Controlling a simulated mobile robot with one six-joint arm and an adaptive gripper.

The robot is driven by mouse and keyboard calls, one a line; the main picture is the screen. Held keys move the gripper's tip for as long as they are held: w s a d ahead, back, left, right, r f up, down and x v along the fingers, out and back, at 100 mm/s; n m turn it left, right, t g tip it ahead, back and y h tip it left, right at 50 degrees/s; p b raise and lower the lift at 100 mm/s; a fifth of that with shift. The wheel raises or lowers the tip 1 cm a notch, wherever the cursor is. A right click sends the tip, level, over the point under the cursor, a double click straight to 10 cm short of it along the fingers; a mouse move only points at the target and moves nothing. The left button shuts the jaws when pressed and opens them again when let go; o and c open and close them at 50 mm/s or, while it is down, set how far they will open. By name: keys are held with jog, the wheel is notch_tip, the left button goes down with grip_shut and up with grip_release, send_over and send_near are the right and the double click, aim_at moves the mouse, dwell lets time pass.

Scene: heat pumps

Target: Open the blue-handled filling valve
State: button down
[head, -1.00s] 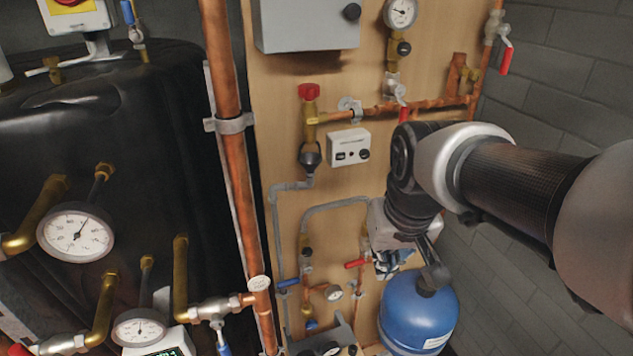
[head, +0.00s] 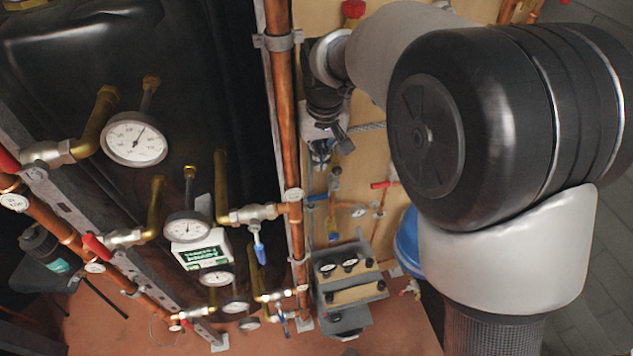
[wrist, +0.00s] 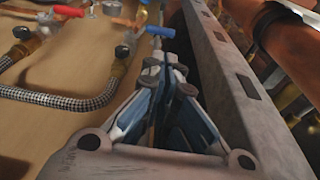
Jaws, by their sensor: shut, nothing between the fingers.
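A small blue valve handle (head: 318,197) sits on the thin pipework at the lower left of the wooden board in the head view. A blue handle also shows in the wrist view (wrist: 160,31), just beyond my fingertips and apart from them in the picture. My gripper (wrist: 165,64) is shut and empty; in the head view it (head: 321,152) is above the blue handle, in front of the board. The valve body behind the handle is too small to make out clearly.
A red-handled valve (head: 380,185) is right of the blue one. A copper pipe (head: 284,130) runs down the board's left side. A grey metal rail (wrist: 225,75) runs close along the gripper's right side. A braided hose (wrist: 60,101) lies left. A blue vessel (head: 407,245) is partly hidden by my arm.

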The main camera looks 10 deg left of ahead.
jog(key=shift+f, duration=0.1)
jog(key=f, duration=0.4)
jog(key=w+f+b, duration=0.1)
jog(key=f, duration=0.4)
jog(key=w+a+f+b, duration=0.1)
jog(key=f, duration=0.3)
jog(key=shift+w+a+f, duration=0.1)
jog(key=shift+w+f, duration=0.15)
jog(key=shift+s+a+f+b, duration=0.15)
jog(key=shift+a+f+b, duration=0.15)
jog(key=shift+f, duration=0.2)
notch_tip(320, 180, up, 12)
jog(key=s+d, duration=0.1)
jog(key=s, duration=0.1)
jog(key=shift+d, duration=0.1)
